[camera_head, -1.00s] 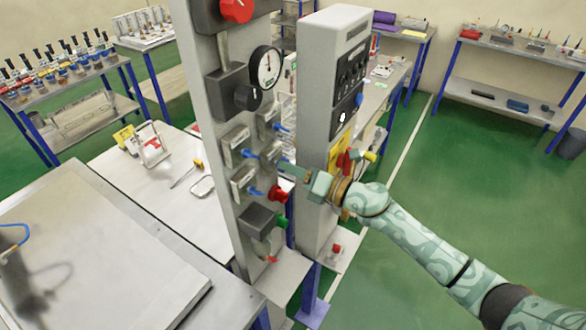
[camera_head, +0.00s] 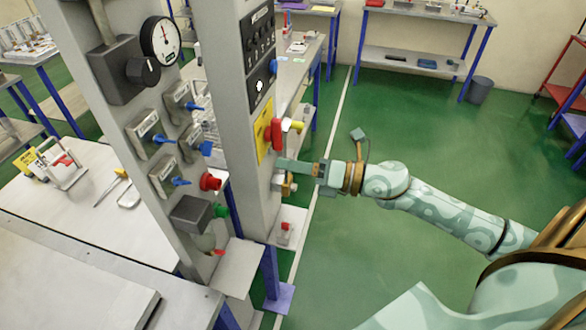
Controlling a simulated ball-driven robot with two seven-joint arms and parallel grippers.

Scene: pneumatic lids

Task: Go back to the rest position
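My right gripper (camera_head: 285,175) reaches in from the right on my green patterned arm. Its fingers point left, in front of the lower part of the tall grey control post (camera_head: 235,130). They lie just below a red switch handle (camera_head: 276,134) on a yellow plate. I see nothing held in the fingers, but cannot tell how far apart they are, nor whether they touch the post. My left gripper is out of view.
A grey valve panel (camera_head: 115,90) with a gauge (camera_head: 161,41), blue levers and red and green fittings stands left of the post. A white worktable (camera_head: 75,215) is at the left. Green floor (camera_head: 400,120) is open at the right, with benches behind.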

